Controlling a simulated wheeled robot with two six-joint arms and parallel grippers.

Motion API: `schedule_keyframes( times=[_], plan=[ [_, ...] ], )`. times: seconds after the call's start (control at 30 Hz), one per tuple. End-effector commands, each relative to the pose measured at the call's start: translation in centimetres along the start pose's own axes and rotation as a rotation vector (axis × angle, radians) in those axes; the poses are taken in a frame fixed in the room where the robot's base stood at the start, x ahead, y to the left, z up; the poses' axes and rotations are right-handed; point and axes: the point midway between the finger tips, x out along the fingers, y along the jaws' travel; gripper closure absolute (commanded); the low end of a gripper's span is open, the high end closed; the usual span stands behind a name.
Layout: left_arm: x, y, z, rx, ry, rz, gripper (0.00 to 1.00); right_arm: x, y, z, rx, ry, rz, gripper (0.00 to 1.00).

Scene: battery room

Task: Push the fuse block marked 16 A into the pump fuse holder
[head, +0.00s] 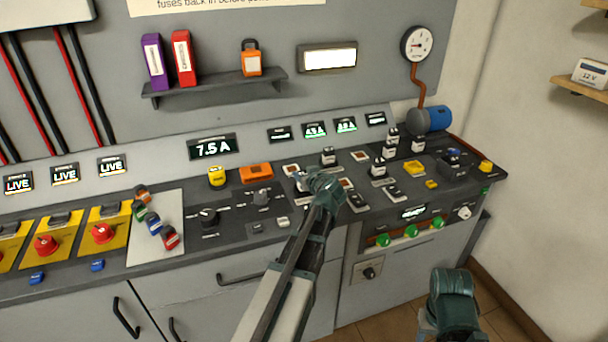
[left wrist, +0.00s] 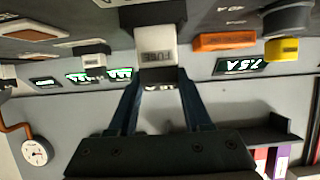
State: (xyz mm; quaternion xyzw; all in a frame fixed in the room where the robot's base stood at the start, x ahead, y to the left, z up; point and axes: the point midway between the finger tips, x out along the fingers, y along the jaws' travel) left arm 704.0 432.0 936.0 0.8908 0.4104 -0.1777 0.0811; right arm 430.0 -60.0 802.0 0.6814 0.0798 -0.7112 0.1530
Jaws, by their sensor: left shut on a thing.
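My left gripper (head: 318,178) reaches over the console. In the left wrist view its fingers (left wrist: 158,88) are shut on a white block with a dark top and base (left wrist: 157,47). Its label seems to read FUSE, upside down. The block is at the panel surface; I cannot tell whether it is seated. Several coloured blocks lie on a pale mat (head: 170,200) at left: an orange one (head: 141,194), a green one (head: 139,211), a blue one (head: 153,223) and a red one (head: 170,237). Their ratings are too small to read. My right arm's dark end (head: 452,296) hangs at lower right, its fingers not distinguishable.
White-and-black holders (head: 377,167) stand around the gripper. A display (head: 213,147) reads 7.5 A, beside a yellow knob (head: 216,176) and an orange block (head: 257,173). Red rotary switches (head: 103,233) are at left. A blue motor (head: 433,118) and a gauge (head: 417,43) are at back right.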

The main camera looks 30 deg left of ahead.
Motion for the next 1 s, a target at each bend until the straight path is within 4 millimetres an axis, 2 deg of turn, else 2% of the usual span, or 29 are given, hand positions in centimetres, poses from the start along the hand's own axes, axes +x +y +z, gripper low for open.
schedule_keyframes(
  times=[1.0],
  plan=[
    [0.5,0.0,1.1,0.000,0.000,0.000,1.00,1.2,-0.1,-0.1,0.000,0.000,0.000,0.50]
  ],
)
